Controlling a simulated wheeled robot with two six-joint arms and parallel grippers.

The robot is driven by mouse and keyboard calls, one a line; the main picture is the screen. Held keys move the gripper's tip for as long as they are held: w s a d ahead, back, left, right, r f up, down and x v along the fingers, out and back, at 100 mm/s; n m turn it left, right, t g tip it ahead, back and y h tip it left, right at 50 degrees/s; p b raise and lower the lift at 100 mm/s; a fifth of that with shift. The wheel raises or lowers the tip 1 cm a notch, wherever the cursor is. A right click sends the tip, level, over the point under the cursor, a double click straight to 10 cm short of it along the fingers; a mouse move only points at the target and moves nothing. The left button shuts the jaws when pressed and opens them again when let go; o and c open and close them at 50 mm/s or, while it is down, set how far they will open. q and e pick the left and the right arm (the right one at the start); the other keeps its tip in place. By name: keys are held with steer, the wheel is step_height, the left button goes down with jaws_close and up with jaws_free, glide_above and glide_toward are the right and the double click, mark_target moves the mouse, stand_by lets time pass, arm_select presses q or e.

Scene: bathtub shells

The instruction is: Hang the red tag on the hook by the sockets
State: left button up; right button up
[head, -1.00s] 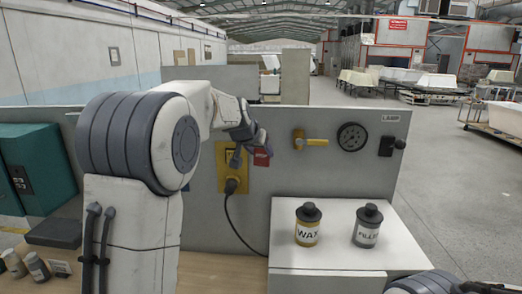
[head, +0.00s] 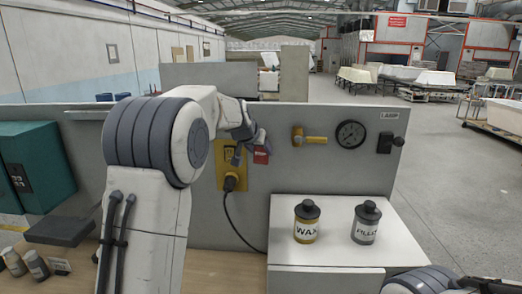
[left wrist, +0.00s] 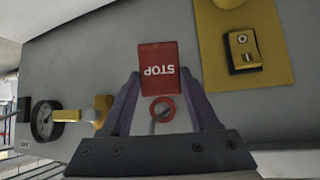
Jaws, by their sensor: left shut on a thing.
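The red tag, marked STOP, (left wrist: 158,66) sits between the two purple-grey fingers of my left gripper (left wrist: 160,76), which is shut on it. The tag's red ring is toward the palm, and a thin grey hook (left wrist: 154,121) shows in the ring and across its edge. I cannot tell for certain whether the ring hangs on the hook. In the head view the tag (head: 261,155) is at the grey panel, just right of the yellow socket plate (head: 223,179), and the fingers partly cover it. My right gripper is out of view.
A plug with a black cable is in the socket plate. A yellow-handled valve (head: 311,140), a gauge (head: 351,134) and a black lamp switch (head: 385,143) are right of the tag. Wax (head: 307,222) and filler (head: 366,223) bottles stand on a white box below.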

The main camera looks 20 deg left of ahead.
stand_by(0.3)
arm_select(q)
steer(key=o, duration=1.5)
steer(key=shift+c, duration=0.2)
steer(key=shift+s+r, duration=0.15)
steer(key=b+v, duration=0.4)
steer(key=v, duration=0.6)
steer(key=s+d+f+m+g+h+b, duration=0.1)
steer(key=s+d+f+m+g, duration=0.1)
steer(key=s+d+f, duration=0.6)
steer(key=s+d+f+m+g+h+b, duration=0.1)
steer(key=s+d+f+g+h+b, duration=0.1)
steer(key=s+d+f, duration=0.6)
steer(key=s+d+f+m+g+y+b, duration=0.1)
steer(key=s+d+f+m+g, duration=0.1)
steer(key=s+f, duration=0.5)
steer(key=s+d+f+m+g+b, duration=0.1)
steer(key=s+f, duration=0.7)
steer(key=s, duration=0.8)
steer(key=d+m+g, duration=0.1)
steer(key=d+g, duration=0.1)
steer(key=shift+d+f+g+y, duration=0.3)
steer(key=shift+d+g+y, duration=0.05)
steer(key=shift+g+y, duration=0.05)
